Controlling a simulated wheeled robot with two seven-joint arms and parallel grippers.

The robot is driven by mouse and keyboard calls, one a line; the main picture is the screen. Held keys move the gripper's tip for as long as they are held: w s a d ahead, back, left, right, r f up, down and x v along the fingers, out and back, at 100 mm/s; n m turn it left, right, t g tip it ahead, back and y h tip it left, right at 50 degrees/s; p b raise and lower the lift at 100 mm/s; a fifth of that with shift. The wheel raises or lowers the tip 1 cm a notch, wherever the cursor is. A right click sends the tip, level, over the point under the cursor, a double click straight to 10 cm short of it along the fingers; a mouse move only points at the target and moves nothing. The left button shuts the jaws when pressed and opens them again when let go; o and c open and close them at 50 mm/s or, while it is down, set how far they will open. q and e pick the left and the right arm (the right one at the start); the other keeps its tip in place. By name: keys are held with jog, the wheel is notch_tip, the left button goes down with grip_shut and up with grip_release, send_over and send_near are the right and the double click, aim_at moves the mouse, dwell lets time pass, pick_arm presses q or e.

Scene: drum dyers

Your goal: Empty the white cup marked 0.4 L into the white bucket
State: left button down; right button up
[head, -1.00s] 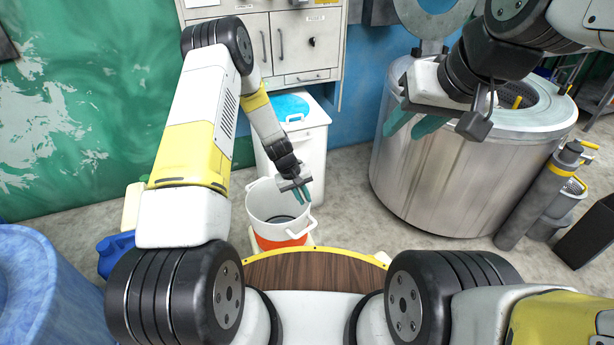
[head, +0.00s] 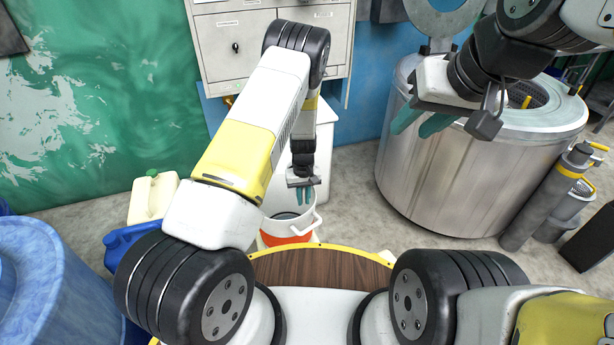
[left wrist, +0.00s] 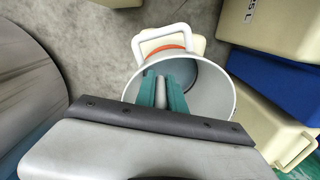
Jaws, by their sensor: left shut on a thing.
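The white bucket (head: 313,222), with side handles and an orange part low on its outside, stands on the floor beyond my front edge. In the left wrist view the white bucket (left wrist: 226,92) opens below my fingers, its inside partly hidden. My left gripper (head: 303,196) points down over the bucket's mouth. Its teal fingers (left wrist: 160,90) are shut on a thin grey piece (left wrist: 161,90); I cannot tell what it belongs to. I cannot make out the white cup marked 0.4 L. My right gripper (head: 421,124) is open and empty, high before the metal drum.
A large metal drum (head: 440,185) stands at right with gas cylinders (head: 548,195) beside it. A grey cabinet (head: 235,45) is behind. A cream canister (head: 152,197), a blue canister (head: 125,242) and a blue tub (head: 45,285) stand at left.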

aim_at(304, 189)
pick_arm(q)
jog(key=shift+r, duration=2.05)
